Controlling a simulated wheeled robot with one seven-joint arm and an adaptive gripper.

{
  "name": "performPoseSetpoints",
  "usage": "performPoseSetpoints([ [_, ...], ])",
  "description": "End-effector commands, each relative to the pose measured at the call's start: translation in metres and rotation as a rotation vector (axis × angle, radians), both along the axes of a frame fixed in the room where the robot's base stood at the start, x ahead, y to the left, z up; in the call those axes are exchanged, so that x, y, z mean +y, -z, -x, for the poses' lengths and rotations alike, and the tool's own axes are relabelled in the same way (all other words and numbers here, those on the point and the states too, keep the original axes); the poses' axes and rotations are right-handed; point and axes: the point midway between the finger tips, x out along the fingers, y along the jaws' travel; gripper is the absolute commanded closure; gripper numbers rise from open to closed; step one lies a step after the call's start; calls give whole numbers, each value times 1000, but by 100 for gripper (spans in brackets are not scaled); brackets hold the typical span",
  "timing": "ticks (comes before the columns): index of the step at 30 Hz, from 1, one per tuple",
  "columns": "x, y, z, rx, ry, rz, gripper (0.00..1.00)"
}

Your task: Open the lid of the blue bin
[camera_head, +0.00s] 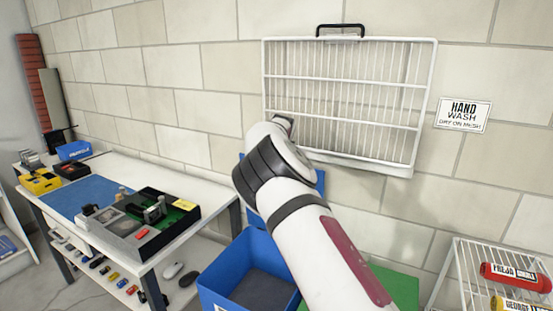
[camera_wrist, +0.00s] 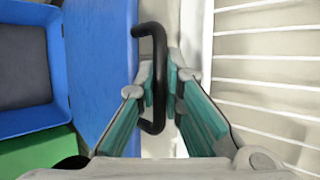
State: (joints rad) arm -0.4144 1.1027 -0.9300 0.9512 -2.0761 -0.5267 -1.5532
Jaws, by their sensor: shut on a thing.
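The blue bin (camera_head: 215,287) stands on the floor below the wall rack, its top open and its grey inside showing; it also shows at the left of the wrist view (camera_wrist: 57,55). Its blue lid (camera_head: 250,198) is raised upright behind it near the wall, partly hidden by my arm. In the wrist view the lid (camera_wrist: 98,60) stands on edge, with a black handle (camera_wrist: 160,45) at its edge. My gripper (camera_wrist: 163,88) is shut on this handle, its teal fingers on both sides of the bar. The head view hides my fingers behind the arm.
A white wire rack (camera_head: 345,95) hangs on the wall close beyond my arm. A white workbench (camera_head: 130,165) with trays stands left. A green bin (camera_head: 398,287) is beside the blue one. A wire shelf (camera_head: 455,275) with a red roll (camera_head: 515,277) is at right.

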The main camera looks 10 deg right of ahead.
Motion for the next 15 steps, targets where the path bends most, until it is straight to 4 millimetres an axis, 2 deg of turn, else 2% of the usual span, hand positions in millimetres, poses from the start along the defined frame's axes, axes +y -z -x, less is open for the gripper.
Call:
performPoseSetpoints([
  [12,1,-5,-1,-7,-3,1,100],
  [13,1,-5,-1,-7,-3,1,85],
  [15,1,-4,-1,-7,-2,1,70],
])
